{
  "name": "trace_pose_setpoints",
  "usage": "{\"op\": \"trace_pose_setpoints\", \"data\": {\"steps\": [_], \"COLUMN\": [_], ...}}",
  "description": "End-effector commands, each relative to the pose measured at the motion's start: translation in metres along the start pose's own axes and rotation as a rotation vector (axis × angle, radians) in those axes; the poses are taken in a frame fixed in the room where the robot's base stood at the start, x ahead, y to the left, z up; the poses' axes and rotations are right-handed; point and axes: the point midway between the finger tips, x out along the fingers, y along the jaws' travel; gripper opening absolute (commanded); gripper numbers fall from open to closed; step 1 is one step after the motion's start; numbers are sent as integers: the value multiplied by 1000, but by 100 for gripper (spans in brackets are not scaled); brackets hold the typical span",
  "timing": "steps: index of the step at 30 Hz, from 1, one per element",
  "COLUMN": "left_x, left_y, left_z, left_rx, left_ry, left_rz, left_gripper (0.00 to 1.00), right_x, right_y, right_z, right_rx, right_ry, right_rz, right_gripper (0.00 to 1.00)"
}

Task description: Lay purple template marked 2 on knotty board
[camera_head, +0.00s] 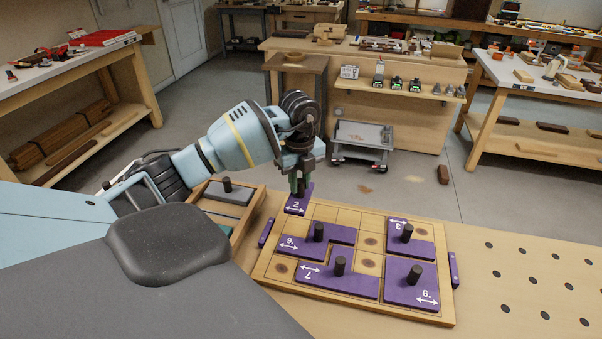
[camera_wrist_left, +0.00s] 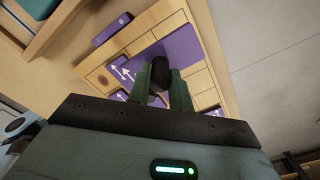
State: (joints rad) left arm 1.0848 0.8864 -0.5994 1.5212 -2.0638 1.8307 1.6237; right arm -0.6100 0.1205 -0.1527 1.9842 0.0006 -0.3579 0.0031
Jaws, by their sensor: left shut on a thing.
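The purple template marked 2 (camera_head: 297,206) is at the back left corner of the knotty board (camera_head: 335,214) in the head view. My left gripper (camera_head: 299,188) is shut on its dark peg, pointing down. I cannot tell whether the template touches the board or hangs just above it. In the left wrist view the fingers (camera_wrist_left: 160,88) close around a dark peg (camera_wrist_left: 159,74), with purple pieces and the gridded board beyond. The board carries other purple templates: one marked 9 (camera_head: 341,235), one marked 7 (camera_head: 365,286), one marked 6 (camera_head: 402,291) and one marked 3 (camera_head: 422,249). My right gripper is not in view.
A wooden tray with grey pieces (camera_head: 228,197) stands left of the board. Purple handles (camera_head: 454,270) stick out at the board's sides. The bench with dark holes (camera_head: 505,280) is clear on the right. A grey cart (camera_head: 362,146) stands on the floor behind.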

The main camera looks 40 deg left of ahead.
Motion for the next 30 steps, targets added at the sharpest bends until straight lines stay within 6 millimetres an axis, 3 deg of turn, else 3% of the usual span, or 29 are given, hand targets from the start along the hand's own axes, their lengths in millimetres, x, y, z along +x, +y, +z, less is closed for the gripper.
{"op": "trace_pose_setpoints", "data": {"steps": [13, 30], "left_x": [44, 51], "left_y": [0, 0], "left_z": [0, 0], "left_rx": [0, 0], "left_ry": [1, 1], "left_rz": [4, 1], "left_gripper": [0, 0], "right_x": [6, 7], "right_y": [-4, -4], "right_z": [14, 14], "right_rx": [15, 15], "right_ry": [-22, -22], "right_rz": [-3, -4], "right_gripper": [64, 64]}}
